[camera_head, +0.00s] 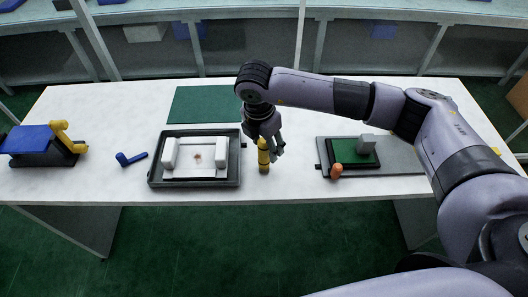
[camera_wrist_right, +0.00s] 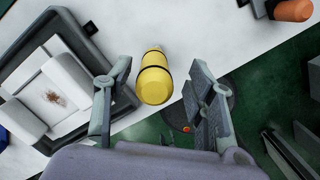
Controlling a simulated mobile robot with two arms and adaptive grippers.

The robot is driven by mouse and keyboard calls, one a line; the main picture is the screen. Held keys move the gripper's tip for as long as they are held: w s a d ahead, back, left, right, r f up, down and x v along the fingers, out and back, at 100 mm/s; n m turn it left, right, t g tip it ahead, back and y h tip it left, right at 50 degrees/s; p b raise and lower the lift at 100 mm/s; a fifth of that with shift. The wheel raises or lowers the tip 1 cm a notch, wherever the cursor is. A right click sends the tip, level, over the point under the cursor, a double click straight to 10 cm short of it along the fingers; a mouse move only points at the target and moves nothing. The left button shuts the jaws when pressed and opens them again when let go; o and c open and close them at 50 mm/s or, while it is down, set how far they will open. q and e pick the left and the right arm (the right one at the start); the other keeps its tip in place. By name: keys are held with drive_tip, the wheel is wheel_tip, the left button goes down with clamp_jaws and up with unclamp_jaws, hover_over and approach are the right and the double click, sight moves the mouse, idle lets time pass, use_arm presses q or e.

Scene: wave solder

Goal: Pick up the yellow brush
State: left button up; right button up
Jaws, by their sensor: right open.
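The yellow brush (camera_head: 263,156) stands upright on the white table, just right of the dark tray. In the right wrist view the brush (camera_wrist_right: 154,80) shows its yellow rounded end with dark bands, between the two fingers and apart from both. My right gripper (camera_head: 267,142) is at the brush from above and behind; it also shows in the right wrist view (camera_wrist_right: 155,105), where its fingers are spread open with nothing held. My left gripper is in neither view.
The dark tray (camera_head: 152,180) with white blocks lies close left of the brush. A green board fixture with an orange knob (camera_head: 336,170) lies to the right. A blue tool (camera_head: 130,159) and a blue-topped stand (camera_head: 30,138) are at left. The table's front edge is near.

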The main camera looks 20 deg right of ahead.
sight(265, 155)
drive_tip(key=f, duration=0.1)
drive_tip(key=f+p, duration=0.1)
drive_tip(key=f, duration=0.1)
drive_tip(key=f+p, duration=0.1)
drive_tip(key=f, duration=0.1)
drive_tip(key=shift+w, duration=0.25)
drive_tip(key=shift+f, duration=0.2)
drive_tip(key=shift+c, duration=0.5)
clamp_jaws()
